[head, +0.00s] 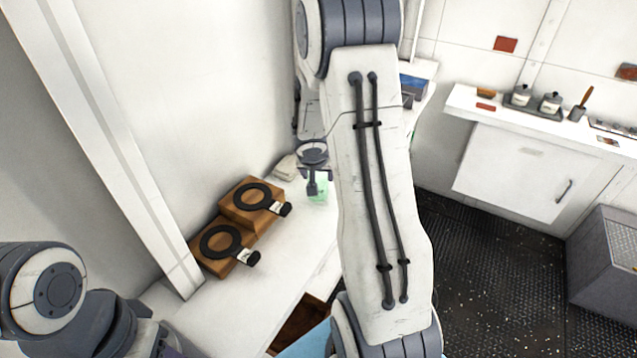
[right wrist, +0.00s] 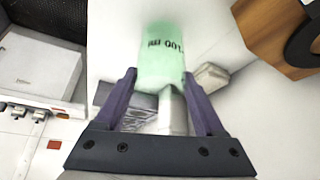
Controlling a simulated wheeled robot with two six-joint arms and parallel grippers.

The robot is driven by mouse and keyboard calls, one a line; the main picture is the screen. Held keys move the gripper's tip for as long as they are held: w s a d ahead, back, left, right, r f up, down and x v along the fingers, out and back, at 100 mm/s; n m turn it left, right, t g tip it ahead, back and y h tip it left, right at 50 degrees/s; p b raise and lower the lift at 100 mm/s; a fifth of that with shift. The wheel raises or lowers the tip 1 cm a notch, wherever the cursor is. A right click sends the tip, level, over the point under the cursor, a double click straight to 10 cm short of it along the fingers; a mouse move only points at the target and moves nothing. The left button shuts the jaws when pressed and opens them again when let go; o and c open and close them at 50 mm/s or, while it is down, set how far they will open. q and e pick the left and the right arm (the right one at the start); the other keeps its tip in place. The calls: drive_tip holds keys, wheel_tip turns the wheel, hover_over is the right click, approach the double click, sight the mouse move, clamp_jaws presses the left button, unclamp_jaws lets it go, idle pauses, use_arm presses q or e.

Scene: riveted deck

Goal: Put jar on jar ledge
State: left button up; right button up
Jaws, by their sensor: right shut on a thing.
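The jar (head: 319,190) is pale green and sits at my right gripper (head: 316,180), beyond the right end of the wooden stand. In the right wrist view the jar (right wrist: 165,58) stands out between the two purple fingers of the right gripper (right wrist: 165,88), with dark lettering on its side. The fingers are shut on it. Whether its base touches the white counter is unclear. No ledge marked as the jar's can be made out; tag lettering is too small to read. My left arm shows at the lower left, its gripper out of view.
A stepped wooden stand (head: 233,214) with two black rings and tags is on the white counter (head: 272,272) against the wall. A small pale block (head: 286,167) lies behind it. A shelf with small jars (head: 536,101) is at the right. My right arm hides the middle.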

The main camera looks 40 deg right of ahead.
drive_tip(key=shift+f, duration=0.85)
drive_tip(key=shift+f+b, duration=0.1)
drive_tip(key=shift+b, duration=0.25)
drive_tip(key=o, duration=1.4)
